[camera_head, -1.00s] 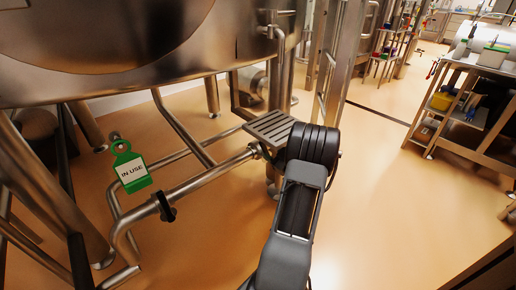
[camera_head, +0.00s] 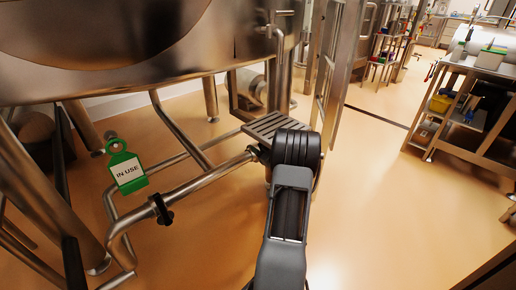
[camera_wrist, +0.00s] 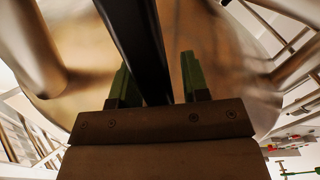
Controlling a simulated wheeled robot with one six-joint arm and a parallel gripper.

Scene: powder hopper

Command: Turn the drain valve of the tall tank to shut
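In the wrist view, my gripper (camera_wrist: 158,80) shows two green fingers standing apart. A long black bar (camera_wrist: 140,40) runs between them, close to the left finger, with a gap to the right finger. I cannot tell for sure whether this bar is the drain valve's handle. In the head view, my gripper is hidden behind my dark wrist, beside the end of a steel pipe (camera_head: 205,178) under the large steel tank (camera_head: 120,75). A small black fitting (camera_head: 161,208) sits on that pipe further left. How the drain valve stands is hidden.
A green "IN USE" tag (camera_head: 127,170) hangs at the left by the pipes. A slatted grey step (camera_head: 270,124) is just behind my wrist. A steel cart (camera_head: 470,105) stands at the right. The floor (camera_head: 380,210) between is clear.

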